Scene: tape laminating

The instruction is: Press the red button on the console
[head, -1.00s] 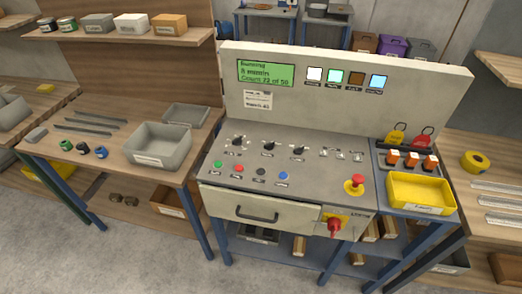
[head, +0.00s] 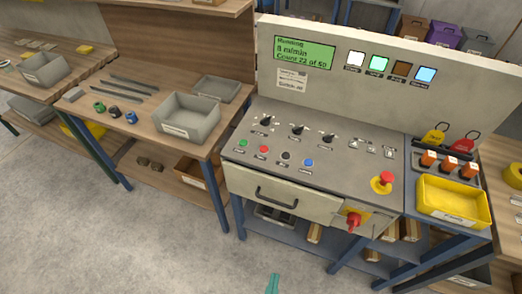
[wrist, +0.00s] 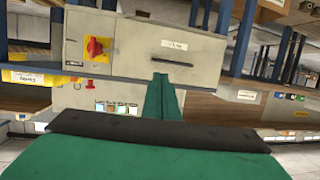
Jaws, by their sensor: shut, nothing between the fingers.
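The console (head: 232,150) stands right of centre in the head view, with a sloped top. A small red button (head: 263,149) sits in its front row, between a green button (head: 243,143) and a black one (head: 286,155). A larger red mushroom button (head: 386,177) on a yellow base is at the right of the top. The green tip of my gripper (head: 272,283) shows at the bottom edge, in front of and apart from the console. In the wrist view its green fingers (wrist: 160,80) are together and empty, and the console front appears upside down.
A drawer with a handle (head: 277,199) and a red rotary switch (head: 354,221) on yellow are on the console's front. A yellow bin (head: 452,215) stands at its right. A workbench with a grey bin (head: 187,132) is at the left. The floor in front is clear.

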